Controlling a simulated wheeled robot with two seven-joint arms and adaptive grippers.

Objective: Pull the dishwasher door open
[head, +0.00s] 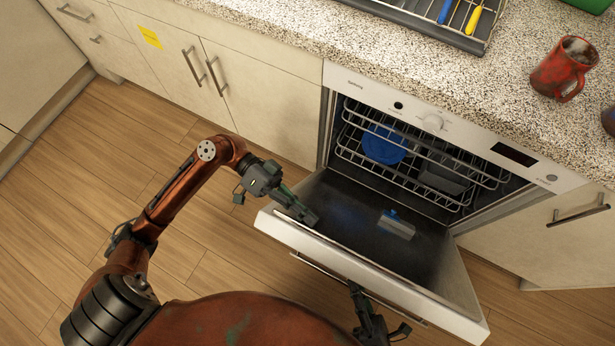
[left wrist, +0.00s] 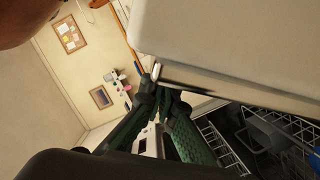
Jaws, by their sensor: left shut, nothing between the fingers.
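The dishwasher door (head: 452,290) is swung down, nearly level, with its inner face showing. Its long handle bar (head: 325,270) runs along the outer face, partly hidden. My left gripper (head: 310,219) is shut and empty at the door's left inner corner, close to the rim. In the left wrist view, its fingers (left wrist: 162,92) converge beside the pale door edge (left wrist: 235,45); I cannot tell if they touch it. My right gripper (head: 357,292) shows at the bottom of the head view, close to the handle bar; its fingers are mostly hidden.
The dishwasher's racks (head: 350,150) hold a blue dish (head: 384,144). A red mug (head: 565,68) and a dish rack (head: 440,22) stand on the speckled counter (head: 340,35). Closed cabinets (head: 262,105) are left of the dishwasher. The wooden floor (head: 60,215) at left is clear.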

